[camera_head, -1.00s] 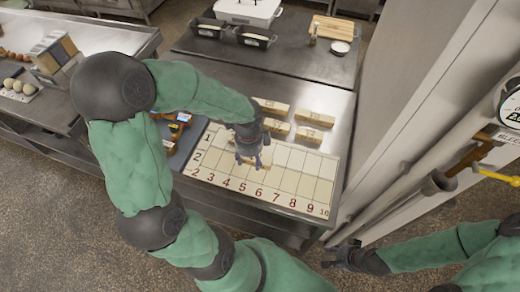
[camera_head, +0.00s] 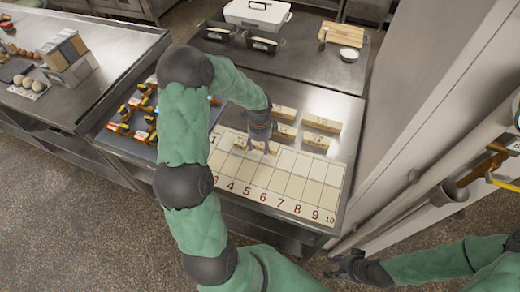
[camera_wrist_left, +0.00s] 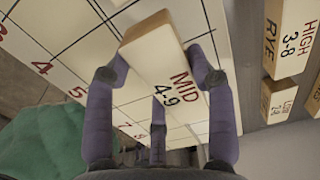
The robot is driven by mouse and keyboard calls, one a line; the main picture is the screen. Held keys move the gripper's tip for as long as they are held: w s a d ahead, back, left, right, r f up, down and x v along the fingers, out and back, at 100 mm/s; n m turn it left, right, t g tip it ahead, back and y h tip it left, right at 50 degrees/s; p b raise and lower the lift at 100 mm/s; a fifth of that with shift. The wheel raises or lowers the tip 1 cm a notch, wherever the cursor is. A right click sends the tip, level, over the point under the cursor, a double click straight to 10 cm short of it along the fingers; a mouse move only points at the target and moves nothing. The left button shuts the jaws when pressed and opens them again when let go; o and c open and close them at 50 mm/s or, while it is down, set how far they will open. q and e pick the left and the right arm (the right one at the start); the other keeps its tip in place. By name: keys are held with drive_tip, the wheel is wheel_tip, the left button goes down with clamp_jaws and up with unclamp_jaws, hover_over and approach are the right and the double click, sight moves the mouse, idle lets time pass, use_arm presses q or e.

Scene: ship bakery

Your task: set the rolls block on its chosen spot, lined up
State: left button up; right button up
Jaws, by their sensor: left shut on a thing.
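My left gripper (camera_head: 262,148) is shut on a pale wooden block (camera_wrist_left: 165,65) marked "MID 4-9", its fingers on both long sides in the left wrist view. The word "rolls" does not show on it. The block is over the white numbered grid board (camera_head: 300,180), near its upper row; whether it touches the board I cannot tell. Grid lines and red numbers of the board show beneath it in the left wrist view (camera_wrist_left: 50,80). In the head view the gripper mostly hides the block. My right gripper (camera_head: 345,266) is low at the right, away from the table; its fingers are unclear.
Several similar blocks (camera_head: 322,123) stand behind the board; one in the left wrist view reads "HIGH 3-8 RYE" (camera_wrist_left: 290,38). A dark tray with orange and yellow pieces (camera_head: 125,118) lies left. Black tins (camera_head: 262,42) and a cutting board (camera_head: 342,34) stand farther back.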

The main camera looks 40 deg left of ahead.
sight(260, 150)
use_arm(q)
drive_tip(key=shift+w+a+f+b, duration=0.1)
drive_tip(key=shift+f+b, duration=0.1)
drive_tip(key=shift+f, duration=0.65)
drive_tip(key=shift+w+f+b, duration=0.1)
drive_tip(key=shift+f+b, duration=0.05)
drive_tip(key=shift+f, duration=0.7)
drive_tip(key=shift+f, duration=0.2)
drive_tip(key=o, duration=1.2)
drive_tip(key=shift+r, duration=0.15)
drive_tip(key=shift+r, duration=0.4)
wheel_tip(260, 150, up, 11)
drive_tip(key=shift+r+p, duration=0.2)
drive_tip(key=shift+p, duration=0.85)
